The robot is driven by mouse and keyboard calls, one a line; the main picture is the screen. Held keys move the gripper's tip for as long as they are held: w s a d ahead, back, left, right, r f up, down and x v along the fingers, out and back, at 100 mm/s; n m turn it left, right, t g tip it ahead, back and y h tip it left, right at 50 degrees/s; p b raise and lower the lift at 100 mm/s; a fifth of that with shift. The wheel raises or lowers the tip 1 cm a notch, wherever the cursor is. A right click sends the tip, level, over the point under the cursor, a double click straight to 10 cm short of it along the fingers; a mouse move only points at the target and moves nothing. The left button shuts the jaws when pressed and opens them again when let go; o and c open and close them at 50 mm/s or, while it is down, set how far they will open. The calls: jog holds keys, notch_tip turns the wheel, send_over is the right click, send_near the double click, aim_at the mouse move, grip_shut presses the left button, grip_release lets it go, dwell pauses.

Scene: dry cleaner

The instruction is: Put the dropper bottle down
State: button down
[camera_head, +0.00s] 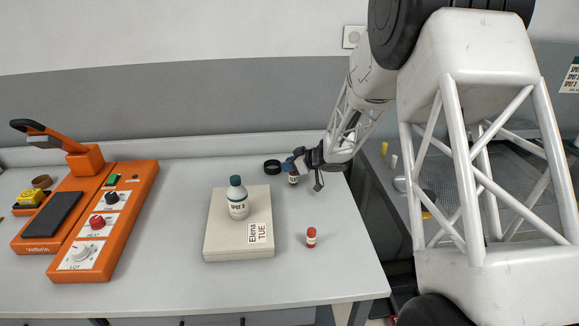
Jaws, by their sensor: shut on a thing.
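My gripper (291,165) is at the back right of the grey table (180,295). It is shut on a small dark bottle with a pale label, which I take to be the dropper bottle (293,179). The bottle looks upright, its top hidden by the fingers. I cannot tell whether its base touches the table top.
A black ring (272,167) lies just left of my gripper. A white bottle (238,200) stands on a pale box (221,238) labelled Elena TUE. A small red-capped bottle (311,238) stands right of it. An orange press (120,215) fills the left.

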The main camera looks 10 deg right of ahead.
jog(key=shift+f, duration=0.25)
jog(key=shift+f, duration=0.15)
jog(key=c, duration=1)
grip_release()
jog(key=shift+o, duration=0.2)
jog(key=shift+r, duration=0.2)
jog(key=v, duration=1.2)
jog(key=shift+f, duration=0.1)
